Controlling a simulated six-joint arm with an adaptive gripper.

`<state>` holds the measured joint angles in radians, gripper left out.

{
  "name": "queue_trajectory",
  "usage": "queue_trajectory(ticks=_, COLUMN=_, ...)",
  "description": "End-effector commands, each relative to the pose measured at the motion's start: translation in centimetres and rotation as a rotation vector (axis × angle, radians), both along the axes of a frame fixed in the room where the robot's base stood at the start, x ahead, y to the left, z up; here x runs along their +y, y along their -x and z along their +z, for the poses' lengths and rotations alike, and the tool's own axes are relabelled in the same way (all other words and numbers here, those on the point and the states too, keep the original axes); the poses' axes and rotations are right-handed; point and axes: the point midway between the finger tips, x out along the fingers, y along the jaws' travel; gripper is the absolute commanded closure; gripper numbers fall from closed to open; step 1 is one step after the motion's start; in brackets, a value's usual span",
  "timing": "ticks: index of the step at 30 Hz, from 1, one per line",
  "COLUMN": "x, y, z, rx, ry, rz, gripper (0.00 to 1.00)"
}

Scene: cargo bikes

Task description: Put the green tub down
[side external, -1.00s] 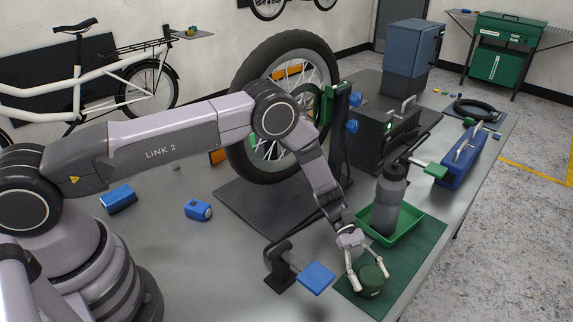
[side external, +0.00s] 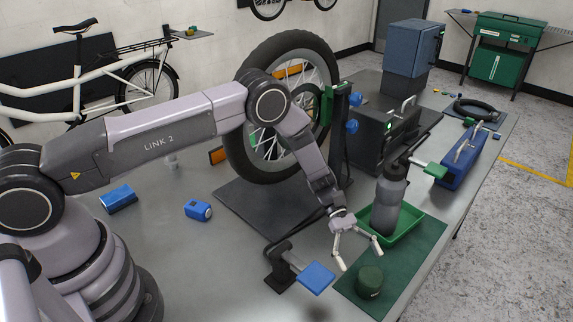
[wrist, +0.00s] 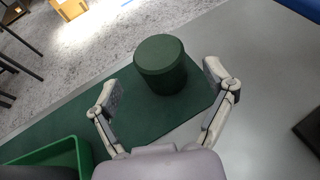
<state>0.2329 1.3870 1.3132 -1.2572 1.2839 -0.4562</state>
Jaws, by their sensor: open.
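The green tub (side external: 369,281) is a small dark green cylinder standing upright on the dark green mat (side external: 415,255), near the mat's front end. In the wrist view the tub (wrist: 161,66) stands on the mat (wrist: 140,125), beyond my fingertips and between their directions. My gripper (side external: 358,259) is open and empty, above and behind the tub. In the wrist view the open fingers of my gripper (wrist: 163,88) are spread wide, with no contact on the tub.
A green tray (side external: 408,228) with a grey bottle (side external: 388,200) stands on the mat behind the tub. A black clamp with a blue pad (side external: 316,278) is just left of the mat. The table's right edge is close by.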

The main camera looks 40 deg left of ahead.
Motion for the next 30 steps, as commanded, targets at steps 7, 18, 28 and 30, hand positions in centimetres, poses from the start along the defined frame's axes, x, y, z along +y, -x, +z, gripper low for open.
queue_trajectory(ticks=7, x=2.9, y=-1.2, z=1.4, rx=-0.003, ry=-0.001, rz=0.0, gripper=0.17)
queue_trajectory(ticks=18, x=7.2, y=-1.2, z=15.1, rx=-0.323, ry=-0.116, rz=-0.167, gripper=0.17)
queue_trajectory(ticks=28, x=15.3, y=6.7, z=30.3, rx=-0.794, ry=-0.356, rz=-0.418, gripper=0.17)
queue_trajectory(ticks=30, x=17.1, y=9.2, z=32.6, rx=-0.892, ry=-0.421, rz=-0.473, gripper=0.17)
